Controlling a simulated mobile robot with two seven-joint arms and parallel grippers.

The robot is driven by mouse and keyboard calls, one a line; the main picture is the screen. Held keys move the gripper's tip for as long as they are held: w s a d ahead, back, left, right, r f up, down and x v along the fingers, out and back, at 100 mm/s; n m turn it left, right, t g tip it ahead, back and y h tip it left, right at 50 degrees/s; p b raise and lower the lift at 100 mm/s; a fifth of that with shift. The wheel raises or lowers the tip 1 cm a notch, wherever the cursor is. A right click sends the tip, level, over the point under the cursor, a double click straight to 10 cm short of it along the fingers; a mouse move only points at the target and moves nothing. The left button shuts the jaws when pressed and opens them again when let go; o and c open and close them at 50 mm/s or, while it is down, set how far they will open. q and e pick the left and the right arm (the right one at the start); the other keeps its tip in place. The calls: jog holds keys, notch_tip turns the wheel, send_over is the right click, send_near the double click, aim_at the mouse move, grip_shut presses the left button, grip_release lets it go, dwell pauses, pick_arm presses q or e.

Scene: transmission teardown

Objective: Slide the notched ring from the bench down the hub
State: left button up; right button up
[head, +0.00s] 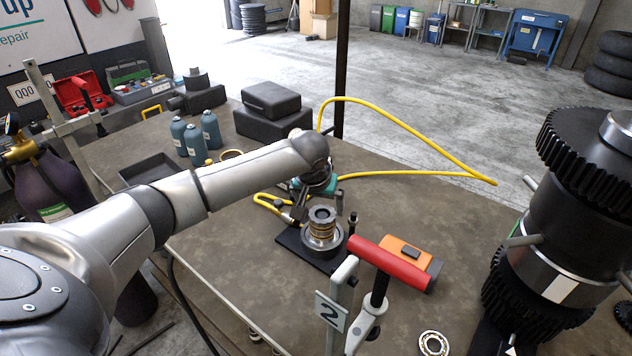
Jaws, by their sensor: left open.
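The hub (322,226) stands upright on a black base plate (296,249) on the bench, with brass-coloured rings stacked around it and a wider metal ring low down. My left gripper (300,208) points down just behind and left of the hub top, partly hidden by its own wrist. It is open, and I see nothing between its fingers. A brass-coloured ring (231,155) lies on the bench near the blue bottles, partly hidden by my left arm; I cannot make out notches on it. My right gripper is not in view.
A yellow hose (420,173) loops behind the hub. A red-handled clamp (390,264) and an orange device (411,258) stand to its right. A bearing (433,344) lies at the front. A large gear assembly (580,200) fills the right. Black cases (270,100) sit behind my arm.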

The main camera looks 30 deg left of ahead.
pick_arm(q)
jog(key=w+r+p+v, duration=0.1)
jog(key=p+v, duration=0.4)
jog(key=v, duration=1.3)
jog(key=shift+w+a+r, duration=0.3)
jog(key=shift+w+r, duration=0.05)
jog(key=shift+w, duration=0.15)
